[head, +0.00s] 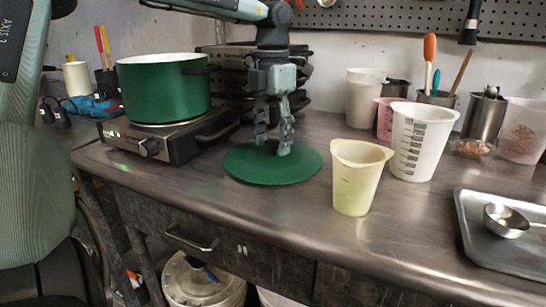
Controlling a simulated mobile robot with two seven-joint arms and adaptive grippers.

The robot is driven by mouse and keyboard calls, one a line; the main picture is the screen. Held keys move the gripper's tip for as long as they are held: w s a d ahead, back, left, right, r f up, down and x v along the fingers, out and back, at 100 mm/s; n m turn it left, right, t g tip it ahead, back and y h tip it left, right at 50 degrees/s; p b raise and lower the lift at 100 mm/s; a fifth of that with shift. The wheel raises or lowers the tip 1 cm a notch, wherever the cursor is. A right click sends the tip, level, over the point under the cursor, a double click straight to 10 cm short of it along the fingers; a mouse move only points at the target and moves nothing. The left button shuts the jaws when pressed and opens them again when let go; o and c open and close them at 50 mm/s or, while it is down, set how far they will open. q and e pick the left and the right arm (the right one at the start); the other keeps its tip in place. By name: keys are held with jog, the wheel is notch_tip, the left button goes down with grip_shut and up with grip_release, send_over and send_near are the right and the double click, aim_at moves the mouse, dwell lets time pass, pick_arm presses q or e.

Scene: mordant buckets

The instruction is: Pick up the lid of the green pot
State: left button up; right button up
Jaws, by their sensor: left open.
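The green pot (166,90) stands uncovered on a hot plate (168,141) at the left of the metal bench. Its round green lid (247,168) lies flat on the bench to the right of the hot plate. My left gripper (273,150) points down over the middle of the lid, with its fingers apart on either side of where the knob would be. The knob is mostly hidden by the fingers, and I cannot tell whether they touch it. My right gripper is not in view.
A cream beaker (357,177) and a white measuring jug (420,141) stand to the right of the lid. A grey tray (482,237) with a metal scoop (505,221) lies at the far right. Stacked equipment (232,66) stands behind the gripper. The bench front is clear.

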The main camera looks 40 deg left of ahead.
pick_arm(q)
jog(key=shift+f, duration=0.65)
jog(key=shift+w+r, duration=0.1)
grip_shut()
